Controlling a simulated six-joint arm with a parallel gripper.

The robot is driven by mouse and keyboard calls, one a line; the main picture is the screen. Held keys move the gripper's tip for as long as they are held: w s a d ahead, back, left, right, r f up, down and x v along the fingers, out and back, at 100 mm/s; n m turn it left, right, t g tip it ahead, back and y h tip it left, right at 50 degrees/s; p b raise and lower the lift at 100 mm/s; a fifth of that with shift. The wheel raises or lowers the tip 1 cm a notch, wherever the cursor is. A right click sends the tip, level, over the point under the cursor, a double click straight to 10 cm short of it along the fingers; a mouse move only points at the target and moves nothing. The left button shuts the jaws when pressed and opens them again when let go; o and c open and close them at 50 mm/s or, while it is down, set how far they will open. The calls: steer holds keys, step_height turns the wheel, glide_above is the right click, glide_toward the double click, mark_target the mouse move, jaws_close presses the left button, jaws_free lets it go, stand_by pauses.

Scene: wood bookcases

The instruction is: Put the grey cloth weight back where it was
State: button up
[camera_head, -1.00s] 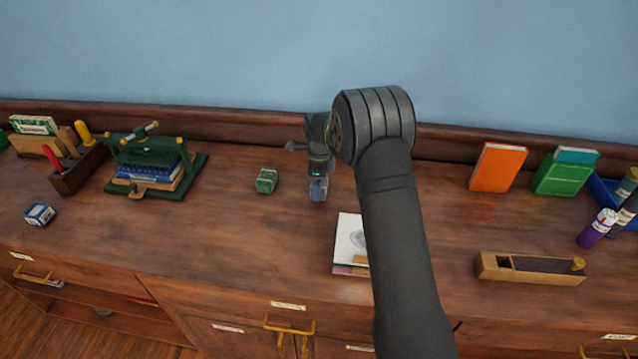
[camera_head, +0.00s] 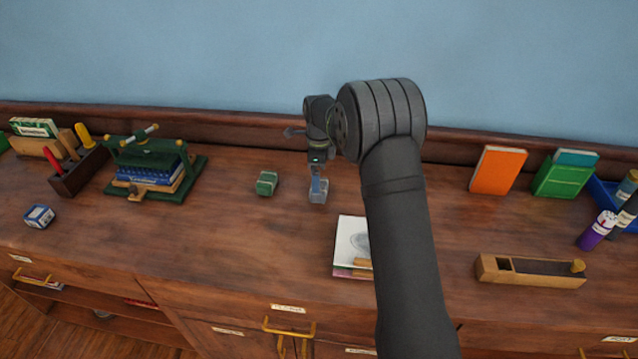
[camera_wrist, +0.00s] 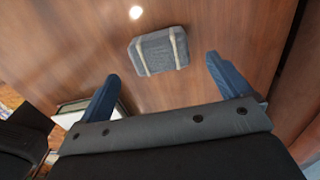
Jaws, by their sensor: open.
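The grey cloth weight (camera_wrist: 158,50), a small block with two tan straps, lies on the wood top in the wrist view, beyond my fingertips and between their lines. In the head view it shows as a small grey shape (camera_head: 318,197) just under my gripper (camera_head: 316,182). My gripper's two blue fingers (camera_wrist: 165,85) are spread wide with nothing between them. The fingers look apart from the weight. In the head view the fingers partly cover the weight.
A green block (camera_head: 266,183) sits just left of the weight. White sheets (camera_head: 350,240) lie in front, partly behind my arm. A green press (camera_head: 150,170) stands left, a wooden plane (camera_head: 530,270) right, and an orange book (camera_head: 498,171) at back right.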

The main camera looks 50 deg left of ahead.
mark_target(320, 198)
step_height(320, 198, up, 6)
steer(key=shift+r, duration=0.2)
steer(key=shift+f, duration=0.15)
step_height(320, 198, down, 12)
steer(key=shift+r, duration=1.7)
